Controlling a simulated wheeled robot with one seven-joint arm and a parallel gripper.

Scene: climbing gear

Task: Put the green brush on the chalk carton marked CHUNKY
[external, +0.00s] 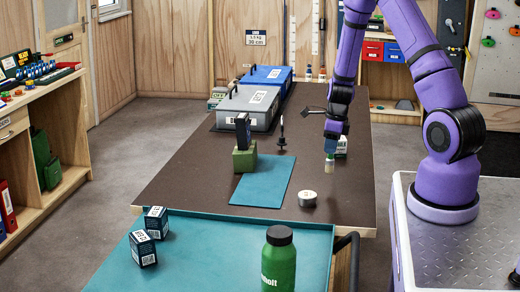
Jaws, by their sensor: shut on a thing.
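My gripper (331,142) is over the right part of the brown table, shut on a small brush (329,164) that hangs down with pale bristles below a bluish part. Its handle is mostly hidden by the fingers, and I cannot tell if it is green. Two dark carton boxes with white labels, a rear one (156,222) and a front one (142,249), stand on the teal tray at the front left. The print on all these cartons is too small to read, so I cannot tell which says CHUNKY.
A round pale tin (307,199) sits below the brush. A teal mat (264,183) lies left of it, with a green block (244,160) at its edge. A green bottle (279,262) stands at the front. Grey (247,108) and blue (266,75) cases fill the back.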

